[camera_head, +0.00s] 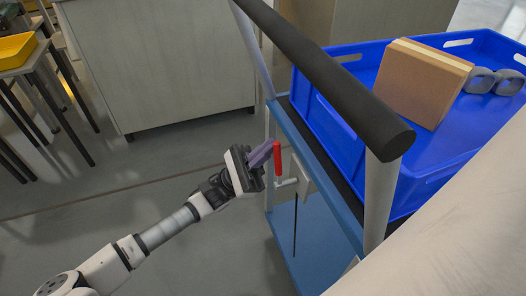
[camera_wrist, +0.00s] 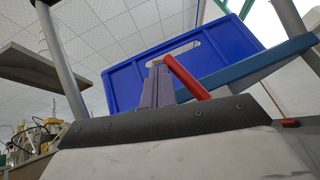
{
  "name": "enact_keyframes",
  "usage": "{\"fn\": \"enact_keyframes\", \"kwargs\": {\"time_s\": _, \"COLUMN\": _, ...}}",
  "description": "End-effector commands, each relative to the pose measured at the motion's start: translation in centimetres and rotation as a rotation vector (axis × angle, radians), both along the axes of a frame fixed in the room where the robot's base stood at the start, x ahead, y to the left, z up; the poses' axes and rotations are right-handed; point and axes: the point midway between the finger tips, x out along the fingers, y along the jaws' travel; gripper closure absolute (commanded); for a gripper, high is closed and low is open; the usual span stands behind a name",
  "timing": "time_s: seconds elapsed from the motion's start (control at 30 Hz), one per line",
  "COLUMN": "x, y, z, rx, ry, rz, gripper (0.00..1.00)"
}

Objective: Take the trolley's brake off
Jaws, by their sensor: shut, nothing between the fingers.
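The trolley (camera_head: 283,122) stands at the right in the head view, with blue shelves, grey posts and a thick black push handle (camera_head: 330,70). A red-gripped brake lever (camera_head: 277,160) points up at the trolley's near end, joined to a light grey crank and plate (camera_head: 303,172). My gripper (camera_head: 268,150) is shut and empty, its purple-grey fingers just left of the red lever's top. In the wrist view the closed fingers (camera_wrist: 156,88) point up beside the red lever (camera_wrist: 187,77), which slants across to their right. I cannot tell whether they touch.
A blue crate (camera_head: 345,125) on the trolley's top holds a brown box (camera_head: 420,82) and grey rounded items (camera_head: 495,81). A grey cabinet (camera_head: 160,60) stands behind. A table with a yellow tray (camera_head: 16,50) is at the upper left.

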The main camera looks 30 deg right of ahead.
Motion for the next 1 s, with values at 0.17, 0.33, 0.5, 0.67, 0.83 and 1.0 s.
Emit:
{"fn": "enact_keyframes", "kwargs": {"time_s": 0.17, "x": -0.58, "y": 0.11, "z": 0.32, "rx": -0.021, "ry": -0.087, "rz": -0.001, "gripper": 1.00}}
{"fn": "enact_keyframes", "kwargs": {"time_s": 0.33, "x": -0.83, "y": 0.20, "z": 0.55, "rx": -0.033, "ry": -0.131, "rz": 0.000, "gripper": 1.00}}
{"fn": "enact_keyframes", "kwargs": {"time_s": 0.5, "x": -0.96, "y": 0.23, "z": 0.63, "rx": -0.038, "ry": -0.149, "rz": 0.000, "gripper": 1.00}}
{"fn": "enact_keyframes", "kwargs": {"time_s": 0.67, "x": -1.01, "y": 0.24, "z": 0.67, "rx": -0.039, "ry": -0.155, "rz": 0.000, "gripper": 1.00}}
{"fn": "enact_keyframes", "kwargs": {"time_s": 0.83, "x": -1.00, "y": 0.25, "z": 0.67, "rx": -0.039, "ry": -0.156, "rz": 0.000, "gripper": 1.00}}
{"fn": "enact_keyframes", "kwargs": {"time_s": 1.0, "x": -1.01, "y": 0.24, "z": 0.67, "rx": -0.039, "ry": -0.156, "rz": 0.000, "gripper": 1.00}}
